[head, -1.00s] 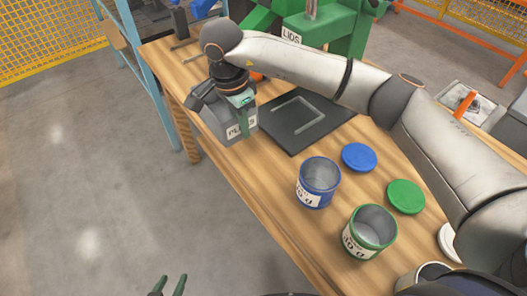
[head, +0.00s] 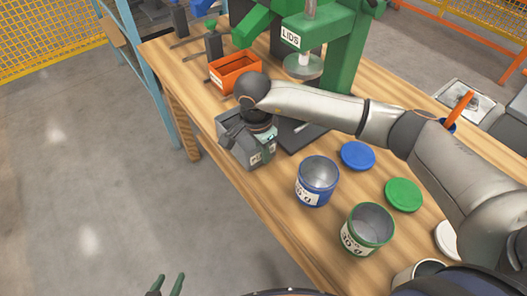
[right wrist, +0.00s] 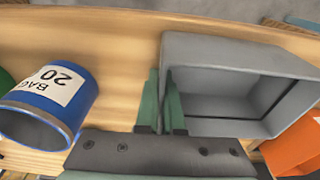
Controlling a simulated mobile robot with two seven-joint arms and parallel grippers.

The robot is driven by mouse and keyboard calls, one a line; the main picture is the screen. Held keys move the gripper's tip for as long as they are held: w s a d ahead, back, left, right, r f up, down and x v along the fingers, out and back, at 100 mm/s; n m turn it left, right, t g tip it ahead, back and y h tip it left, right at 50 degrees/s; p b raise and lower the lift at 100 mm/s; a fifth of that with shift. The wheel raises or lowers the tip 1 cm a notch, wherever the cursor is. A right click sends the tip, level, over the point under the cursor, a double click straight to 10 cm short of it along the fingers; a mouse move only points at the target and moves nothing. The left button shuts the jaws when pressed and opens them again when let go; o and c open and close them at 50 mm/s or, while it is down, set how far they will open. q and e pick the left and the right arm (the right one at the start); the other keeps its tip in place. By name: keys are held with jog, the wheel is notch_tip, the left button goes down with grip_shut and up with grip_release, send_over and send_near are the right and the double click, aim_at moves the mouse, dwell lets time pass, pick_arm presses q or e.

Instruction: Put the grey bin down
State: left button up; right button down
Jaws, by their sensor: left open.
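The grey bin (head: 232,143) is at the near-left edge of the wooden table in the head view, left of the dark mat. It also shows in the right wrist view (right wrist: 225,58), upright, open and empty inside. My right gripper (right wrist: 161,105) has its green fingers on either side of one bin wall and is shut on it. Whether the bin's base touches the table I cannot tell. My right arm partly hides the bin and the mat. My left gripper (head: 167,284) is low at the bottom edge of the head view, open and empty, away from the table.
A dark mat (head: 287,139) lies right of the bin. An orange bin (head: 232,75) stands behind it, beside the green LIDS press (head: 345,60). A blue tin (head: 317,182), a green tin (head: 367,230), a blue lid (head: 358,156) and a green lid (head: 404,195) stand nearer on the table.

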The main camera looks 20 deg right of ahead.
jog(key=shift+f, duration=0.2)
jog(key=c, duration=1)
grip_release()
jog(key=shift+r, duration=0.1)
jog(key=shift+c, duration=0.2)
jog(key=r, duration=0.4)
jog(key=a+r, duration=0.1)
jog(key=r, duration=0.7)
jog(key=shift+s+a+r, duration=0.1)
jog(key=shift+s+a, duration=0.1)
jog(key=shift+s, duration=0.05)
